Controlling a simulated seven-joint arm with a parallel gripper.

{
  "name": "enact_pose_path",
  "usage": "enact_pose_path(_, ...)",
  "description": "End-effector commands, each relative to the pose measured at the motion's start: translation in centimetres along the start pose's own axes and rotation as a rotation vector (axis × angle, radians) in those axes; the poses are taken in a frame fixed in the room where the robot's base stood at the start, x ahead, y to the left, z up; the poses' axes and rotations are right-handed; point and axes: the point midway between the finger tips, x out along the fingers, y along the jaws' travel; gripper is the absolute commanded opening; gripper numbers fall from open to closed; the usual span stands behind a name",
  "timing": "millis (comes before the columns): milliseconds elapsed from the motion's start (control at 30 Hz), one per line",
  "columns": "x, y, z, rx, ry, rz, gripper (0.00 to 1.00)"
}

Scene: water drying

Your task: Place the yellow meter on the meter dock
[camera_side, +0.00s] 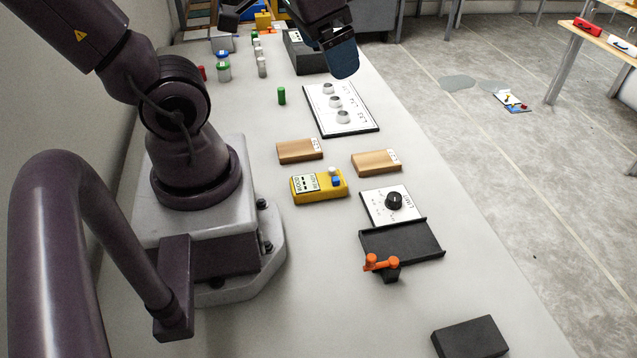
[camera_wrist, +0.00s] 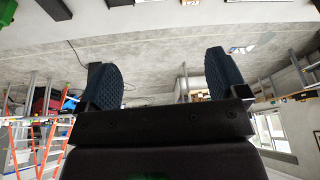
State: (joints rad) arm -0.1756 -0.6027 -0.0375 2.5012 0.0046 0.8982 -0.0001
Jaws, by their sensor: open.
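The yellow meter (camera_side: 319,186) lies on the white table in the side view, in front of my arm's base. It has a pale display face and a blue and a white knob at its right end. A black tray with raised edges (camera_side: 402,241), which looks like the meter dock, sits nearer the camera and to the right. It is empty, with an orange lever (camera_side: 381,263) at its near side. My gripper (camera_side: 341,58) hangs at the top, well away from the meter. In the wrist view my gripper (camera_wrist: 163,82) has its blue pads wide apart with nothing between them.
Two brown blocks (camera_side: 300,151) (camera_side: 376,162) lie just beyond the meter. A dial panel (camera_side: 391,205) adjoins the tray. A panel with three white knobs (camera_side: 341,109) and a green cylinder (camera_side: 281,96) lie farther back. A black block (camera_side: 469,338) lies at the near right.

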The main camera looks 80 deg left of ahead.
Motion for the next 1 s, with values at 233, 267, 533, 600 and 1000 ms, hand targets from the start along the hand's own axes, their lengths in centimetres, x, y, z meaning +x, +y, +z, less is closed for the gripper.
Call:
enact_pose_path(233, 8.7, -5.4, 2.5, -0.099, -0.319, -0.083, 0.92)
enact_pose_path(267, 9.7, -5.9, 2.9, -0.099, -0.347, -0.078, 0.92)
enact_pose_path(533, 16.5, -7.2, 6.0, -0.005, -0.440, 0.038, 0.92)
enact_pose_path(600, 17.5, -6.8, 5.8, 0.061, -0.412, 0.062, 0.92)
enact_pose_path(1000, 21.8, -6.7, 6.1, 0.144, -0.347, 0.056, 0.92)
